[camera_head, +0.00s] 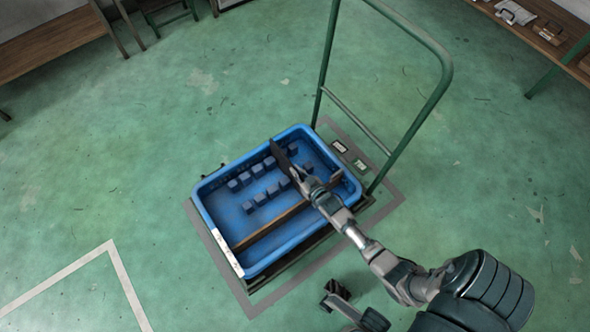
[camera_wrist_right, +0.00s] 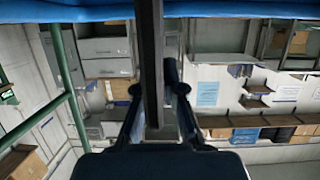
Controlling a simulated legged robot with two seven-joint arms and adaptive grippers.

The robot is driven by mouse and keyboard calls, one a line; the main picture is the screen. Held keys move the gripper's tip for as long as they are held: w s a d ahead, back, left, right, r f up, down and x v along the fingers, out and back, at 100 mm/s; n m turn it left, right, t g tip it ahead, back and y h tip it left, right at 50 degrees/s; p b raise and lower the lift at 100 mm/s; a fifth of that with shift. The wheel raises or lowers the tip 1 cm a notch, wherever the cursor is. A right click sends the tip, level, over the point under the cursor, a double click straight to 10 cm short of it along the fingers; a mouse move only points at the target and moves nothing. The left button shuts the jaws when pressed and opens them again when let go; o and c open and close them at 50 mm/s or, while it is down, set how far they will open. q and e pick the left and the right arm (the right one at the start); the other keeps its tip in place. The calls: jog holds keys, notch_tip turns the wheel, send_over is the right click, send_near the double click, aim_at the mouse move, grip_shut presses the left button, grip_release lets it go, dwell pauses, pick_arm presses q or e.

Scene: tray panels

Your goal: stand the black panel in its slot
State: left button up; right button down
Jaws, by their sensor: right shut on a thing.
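The black panel (camera_head: 281,156) is a thin dark plate held over the blue tray (camera_head: 205,215). My right gripper (camera_head: 305,185) reaches in from the lower right and is shut on it. In the right wrist view the panel (camera_wrist_right: 151,60) stands edge-on between the two fingers (camera_wrist_right: 153,92). Two rows of small blue-grey blocks (camera_head: 257,169) rise from the tray floor, with gaps between them. The panel is near the far right end of these rows. I cannot tell whether its lower edge touches the floor or a gap.
A brown strip (camera_head: 268,226) runs lengthwise through the tray, beside the near row of blocks. The tray rests on a cart with a green tube handle (camera_head: 446,80) behind it at the right. Green floor around it is open. Wooden benches (camera_head: 45,45) stand far off.

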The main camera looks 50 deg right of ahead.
jog(key=c, duration=1.2)
grip_release()
jog(key=v, duration=1.2)
jog(key=shift+w, duration=0.1)
